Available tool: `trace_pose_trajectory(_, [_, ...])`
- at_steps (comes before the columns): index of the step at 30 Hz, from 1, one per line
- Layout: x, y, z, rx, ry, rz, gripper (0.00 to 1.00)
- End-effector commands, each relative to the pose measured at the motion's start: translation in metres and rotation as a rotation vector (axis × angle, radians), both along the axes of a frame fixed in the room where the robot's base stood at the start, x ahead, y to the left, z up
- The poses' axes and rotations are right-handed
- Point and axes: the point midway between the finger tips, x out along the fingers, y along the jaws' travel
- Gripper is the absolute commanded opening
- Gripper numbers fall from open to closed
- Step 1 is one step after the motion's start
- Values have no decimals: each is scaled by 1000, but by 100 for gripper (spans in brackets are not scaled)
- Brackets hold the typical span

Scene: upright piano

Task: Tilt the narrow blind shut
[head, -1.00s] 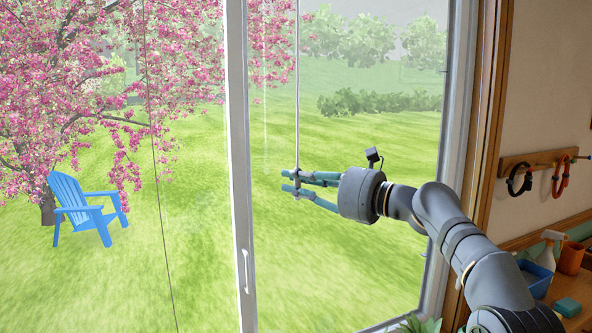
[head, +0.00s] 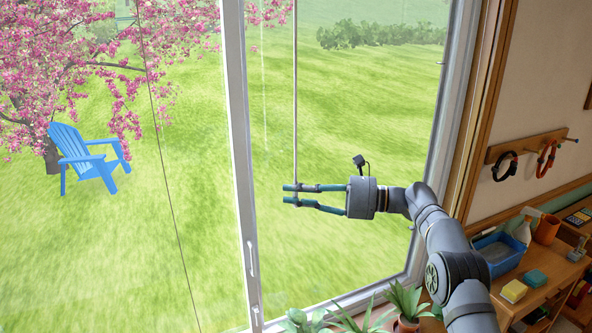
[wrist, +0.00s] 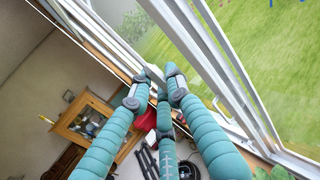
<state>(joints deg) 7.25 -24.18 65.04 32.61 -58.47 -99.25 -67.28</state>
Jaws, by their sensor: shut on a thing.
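A thin pale wand (head: 296,100) hangs straight down from above the head view in front of the window's right pane. My gripper (head: 290,194) reaches in from the right with teal fingers. It is shut on the lower part of the wand, which ends at the fingers. In the wrist view the teal fingers of my gripper (wrist: 158,88) close together beside the white window frame; I cannot clearly tell the wand there. No slats of the narrow blind show in either view.
A white window post (head: 238,150) with a handle (head: 252,258) stands left of my gripper. A dark cord (head: 160,150) hangs farther left. Potted plants (head: 405,300) line the sill below. A bench at right holds a blue tub (head: 497,253) and a spray bottle (head: 524,228).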

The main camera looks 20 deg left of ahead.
Motion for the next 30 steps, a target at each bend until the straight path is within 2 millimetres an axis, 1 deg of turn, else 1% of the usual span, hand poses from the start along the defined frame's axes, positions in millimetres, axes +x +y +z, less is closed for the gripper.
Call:
trace_pose_trajectory(1, [0,1,6,-1,2,12,0])
trace_pose_trajectory(11, [-1,1,1,-3,-1,60,0])
trace_pose_trajectory(26, [-1,1,-2,-3,0,68,0])
trace_pose_trajectory(27, [-1,1,-2,-3,0,68,18])
trace_pose_trajectory(30, [-1,1,-2,-3,0,68,24])
